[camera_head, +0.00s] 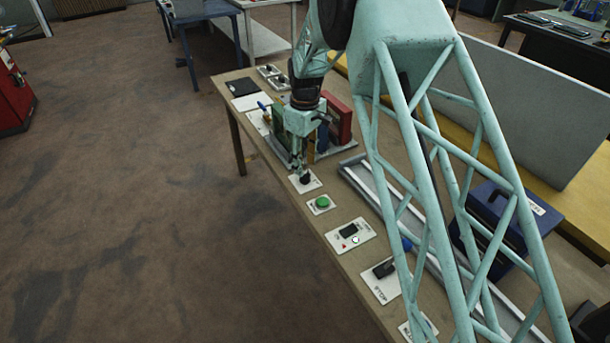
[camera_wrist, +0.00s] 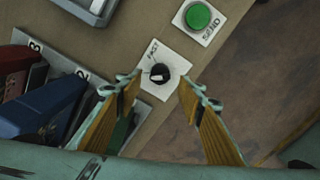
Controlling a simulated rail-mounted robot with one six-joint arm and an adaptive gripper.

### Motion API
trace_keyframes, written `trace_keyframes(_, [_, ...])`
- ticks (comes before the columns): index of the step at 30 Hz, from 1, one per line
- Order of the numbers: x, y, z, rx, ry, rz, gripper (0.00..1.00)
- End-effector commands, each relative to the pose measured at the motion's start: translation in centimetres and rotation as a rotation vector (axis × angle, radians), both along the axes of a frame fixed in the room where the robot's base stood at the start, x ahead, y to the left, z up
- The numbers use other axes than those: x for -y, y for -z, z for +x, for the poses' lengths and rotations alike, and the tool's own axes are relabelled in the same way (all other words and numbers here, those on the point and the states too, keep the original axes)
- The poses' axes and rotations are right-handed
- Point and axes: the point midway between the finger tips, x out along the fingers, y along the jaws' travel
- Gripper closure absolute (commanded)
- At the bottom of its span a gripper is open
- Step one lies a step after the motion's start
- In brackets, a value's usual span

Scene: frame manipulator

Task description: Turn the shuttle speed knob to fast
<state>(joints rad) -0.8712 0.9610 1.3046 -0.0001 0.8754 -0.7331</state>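The speed knob is a small black dial (camera_wrist: 159,73) with a light pointer mark, on a white plate (camera_wrist: 176,62) with lettering that seems to read "FAST" at its upper left. In the head view the knob (camera_head: 305,178) sits on its plate near the table's front edge, below my gripper (camera_head: 302,172). In the wrist view my gripper (camera_wrist: 159,88) is open, with one finger on each side of the knob and a gap between them. I cannot tell whether the fingers reach down to knob height. The pointer lies roughly sideways in the wrist view.
A green button (camera_wrist: 198,15) on a plate marked "SEND" is close to the knob. Upright binders (camera_wrist: 48,105) stand close by on the other side.

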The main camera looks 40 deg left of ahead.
Motion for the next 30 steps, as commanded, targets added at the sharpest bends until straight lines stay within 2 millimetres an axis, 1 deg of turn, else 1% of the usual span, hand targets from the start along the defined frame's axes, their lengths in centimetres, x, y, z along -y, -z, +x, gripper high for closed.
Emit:
trace_keyframes(1, [0.0,0.9,0.0,-0.001,0.0,-0.001,0.65])
trace_keyframes(3, [0.1,1.8,-0.1,-0.002,0.0,-0.002,0.65])
trace_keyframes(12, [0.0,4.6,0.0,-0.001,0.0,-0.001,0.65])
trace_keyframes(18, [0.0,5.3,0.0,0.0,0.0,-0.001,0.65])
trace_keyframes(27, [0.0,5.3,0.0,0.0,0.0,0.0,0.65])
trace_keyframes(30, [0.0,5.3,0.0,0.0,0.0,0.0,0.74])
